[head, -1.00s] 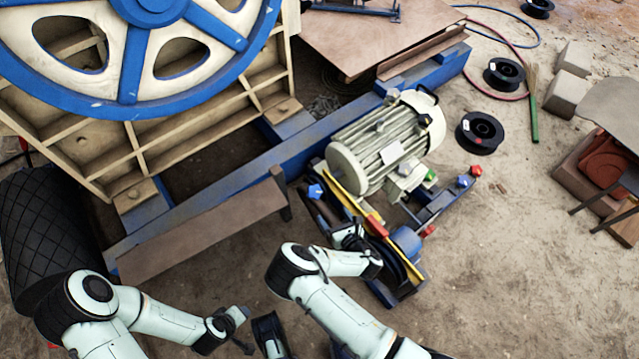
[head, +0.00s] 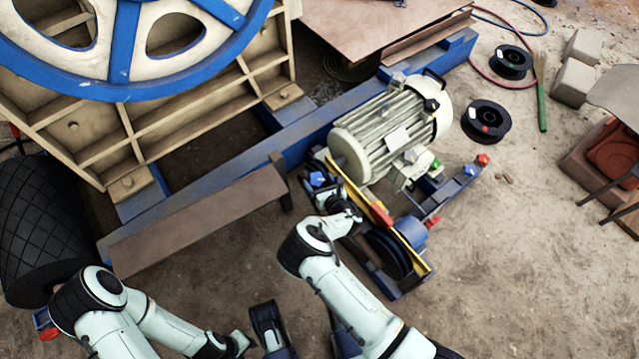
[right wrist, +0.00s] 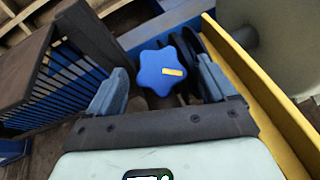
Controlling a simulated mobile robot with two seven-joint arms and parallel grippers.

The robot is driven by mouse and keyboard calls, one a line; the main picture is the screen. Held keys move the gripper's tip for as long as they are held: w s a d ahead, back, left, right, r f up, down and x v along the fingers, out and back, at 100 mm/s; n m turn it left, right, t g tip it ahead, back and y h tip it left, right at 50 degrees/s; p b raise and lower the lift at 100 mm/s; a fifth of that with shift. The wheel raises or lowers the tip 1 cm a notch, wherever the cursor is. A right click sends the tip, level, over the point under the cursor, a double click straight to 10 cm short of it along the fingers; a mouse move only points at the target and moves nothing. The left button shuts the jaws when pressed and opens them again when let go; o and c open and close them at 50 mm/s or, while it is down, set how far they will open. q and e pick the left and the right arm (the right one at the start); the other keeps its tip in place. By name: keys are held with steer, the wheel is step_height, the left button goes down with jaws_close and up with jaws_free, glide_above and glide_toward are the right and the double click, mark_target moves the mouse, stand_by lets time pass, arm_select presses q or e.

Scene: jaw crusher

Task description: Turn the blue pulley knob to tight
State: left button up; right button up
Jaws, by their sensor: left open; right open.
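The blue pulley knob (right wrist: 166,73) is star-shaped with a yellow mark on its face. It sits between the two fingers of my right gripper (right wrist: 160,84) in the right wrist view, with a visible gap on each side. In the head view the blue knob (head: 316,179) is small, beside the yellow guard left of the motor. My right gripper (head: 333,196) is open next to it, its fingers hard to make out there. My left gripper (head: 238,343) is open, low near the bottom edge, far from the knob and empty as far as I see.
The motor (head: 390,130) stands just behind the knob. The yellow guard (right wrist: 262,95) runs close along the gripper's right side, and a dark slatted part (right wrist: 60,80) is on its left.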

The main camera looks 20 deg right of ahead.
steer(key=c, duration=1.1)
steer(key=shift+o, duration=0.2)
